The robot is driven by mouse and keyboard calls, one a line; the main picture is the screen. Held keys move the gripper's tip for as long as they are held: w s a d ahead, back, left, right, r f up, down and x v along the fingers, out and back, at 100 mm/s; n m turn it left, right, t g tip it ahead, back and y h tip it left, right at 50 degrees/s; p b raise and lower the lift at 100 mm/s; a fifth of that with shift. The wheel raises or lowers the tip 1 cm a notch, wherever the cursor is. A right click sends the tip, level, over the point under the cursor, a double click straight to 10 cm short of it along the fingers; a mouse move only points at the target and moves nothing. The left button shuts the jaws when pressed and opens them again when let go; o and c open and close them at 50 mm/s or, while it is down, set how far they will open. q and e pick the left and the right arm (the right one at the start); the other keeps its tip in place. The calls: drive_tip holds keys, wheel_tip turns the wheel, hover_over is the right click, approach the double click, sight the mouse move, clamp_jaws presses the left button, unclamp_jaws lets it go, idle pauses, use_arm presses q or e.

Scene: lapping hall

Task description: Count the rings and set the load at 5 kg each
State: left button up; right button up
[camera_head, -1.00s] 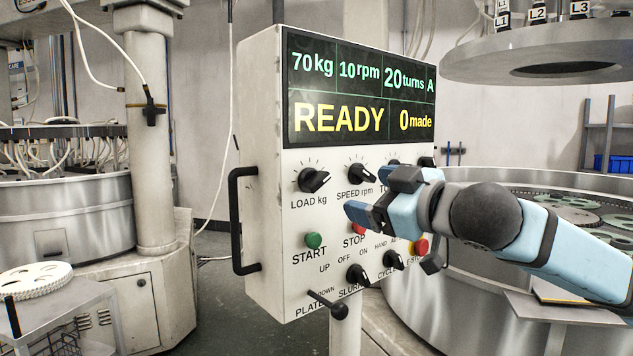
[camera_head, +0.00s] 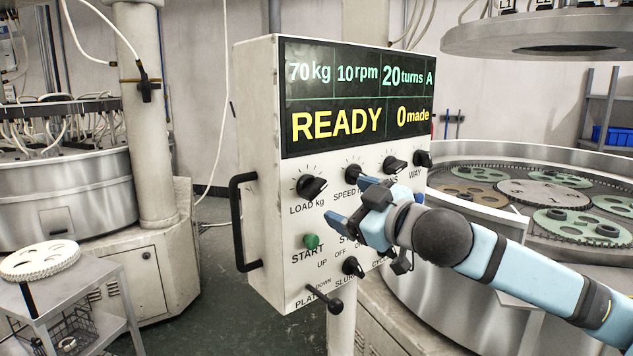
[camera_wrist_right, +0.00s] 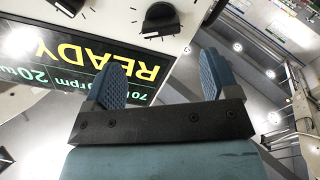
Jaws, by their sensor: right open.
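The control panel (camera_head: 262,215) stands in the middle of the head view. Its display (camera_head: 357,97) reads 70 kg, 10 rpm, 20 turns, A, READY and 0 made. The black load knob (camera_head: 311,187) is at the left of the knob row. My right gripper (camera_head: 350,201) is open and empty, in front of the panel, right of and below the load knob. It partly covers the speed and stop labels. In the wrist view a black knob (camera_wrist_right: 161,20) lies beyond the open fingers (camera_wrist_right: 163,82). My left gripper is not in view.
The green start button (camera_head: 311,241) and the plate lever (camera_head: 335,305) are low on the panel. A black handle (camera_head: 238,225) sticks out at its left edge. The round upper plate (camera_head: 470,42) hangs over the table. A cart (camera_head: 45,295) stands at lower left.

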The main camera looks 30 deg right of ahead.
sight(320, 190)
drive_tip(key=w, duration=0.2)
drive_tip(key=w+p, duration=0.1)
drive_tip(key=w, duration=0.2)
drive_tip(key=w+a+p, duration=0.1)
drive_tip(key=w, duration=0.2)
drive_tip(key=shift+w+r, duration=0.1)
drive_tip(key=shift+w+p, duration=0.3)
drive_tip(key=shift+w, duration=0.3)
